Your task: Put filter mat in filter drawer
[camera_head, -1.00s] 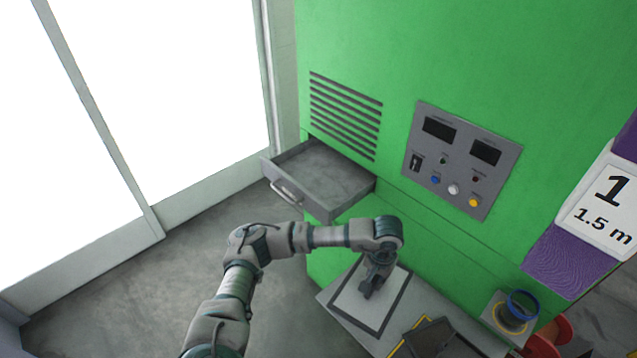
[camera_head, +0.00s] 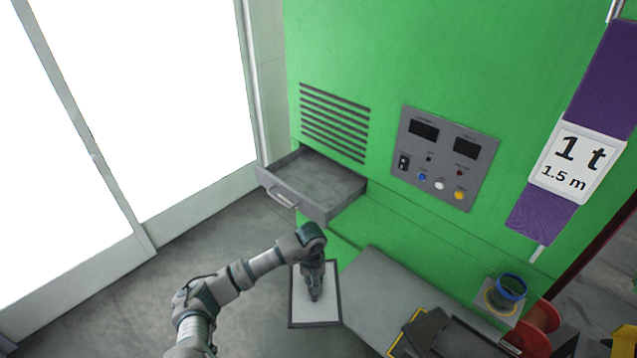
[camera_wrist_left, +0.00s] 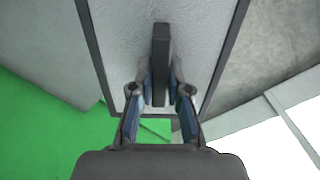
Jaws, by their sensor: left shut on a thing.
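The filter mat (camera_head: 327,309) is a white panel with a dark frame, held in the air left of the grey table. My left gripper (camera_head: 314,293) is above it and shut on the dark bar-shaped handle at its middle. In the left wrist view the filter mat (camera_wrist_left: 206,30) fills the upper middle, with the handle between the fingertips of my left gripper (camera_wrist_left: 160,88). The filter drawer (camera_head: 318,183) is a grey tray pulled out of the green machine, and looks empty. It lies above the mat in the head view. My right gripper is not in view.
The grey table (camera_head: 385,290) has a clear left part; dark trays (camera_head: 450,335) lie at its right. A blue ring (camera_head: 511,286) and a red spool (camera_head: 535,325) are further right. A control panel (camera_head: 443,157) is on the machine. Open floor lies at left.

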